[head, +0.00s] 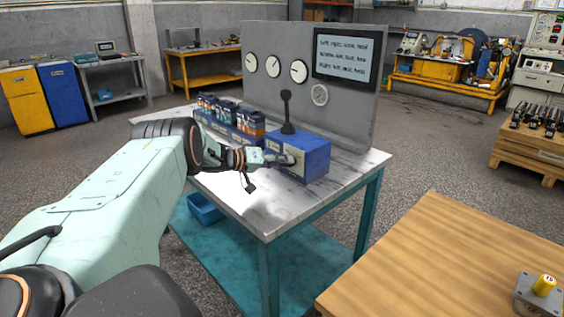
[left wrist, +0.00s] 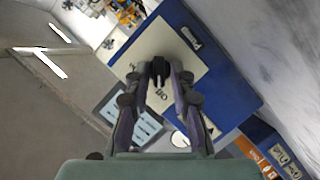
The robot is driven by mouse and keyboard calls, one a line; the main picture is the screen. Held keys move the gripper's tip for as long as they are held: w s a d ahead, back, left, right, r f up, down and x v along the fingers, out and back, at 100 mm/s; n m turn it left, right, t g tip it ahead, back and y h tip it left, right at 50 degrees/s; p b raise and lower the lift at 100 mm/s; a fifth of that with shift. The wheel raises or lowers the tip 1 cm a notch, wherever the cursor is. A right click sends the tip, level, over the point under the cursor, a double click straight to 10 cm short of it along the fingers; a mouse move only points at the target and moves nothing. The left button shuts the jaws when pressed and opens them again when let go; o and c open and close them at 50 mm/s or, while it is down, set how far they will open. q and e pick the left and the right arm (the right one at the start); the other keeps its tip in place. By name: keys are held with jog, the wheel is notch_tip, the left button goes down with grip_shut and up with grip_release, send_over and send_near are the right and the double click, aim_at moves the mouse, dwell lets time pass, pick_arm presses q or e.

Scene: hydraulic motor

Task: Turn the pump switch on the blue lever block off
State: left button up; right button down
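The blue lever block (head: 312,160) stands on the marble-topped table, with a black lever (head: 286,112) upright on top. Its cream panel (left wrist: 188,62) shows in the left wrist view, with the word Off and a dark slot. A black pump switch (left wrist: 158,70) is on this panel. My left gripper (head: 278,158) is at the block's panel side. In the left wrist view its two fingertips (left wrist: 160,76) are parted, one on each side of the switch. Whether they press on it I cannot tell. My right gripper is not in view.
A grey panel (head: 345,120) with gauges and a text screen stands behind the block. A row of boxes with coloured labels (head: 235,118) is left of it. A wooden table (head: 440,255) with a yellow-capped part (head: 543,286) is at the right front.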

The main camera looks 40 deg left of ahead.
pick_arm(q)
jog(key=shift+o, duration=0.8)
jog(key=shift+r, duration=0.1)
jog(key=shift+a, duration=0.1)
jog(key=shift+s+a+r, duration=0.1)
jog(key=shift+s+a, duration=0.05)
jog(key=shift+s, duration=0.05)
jog(key=v, duration=1.1)
jog(key=shift+s, duration=0.2)
jog(key=shift+s, duration=0.1)
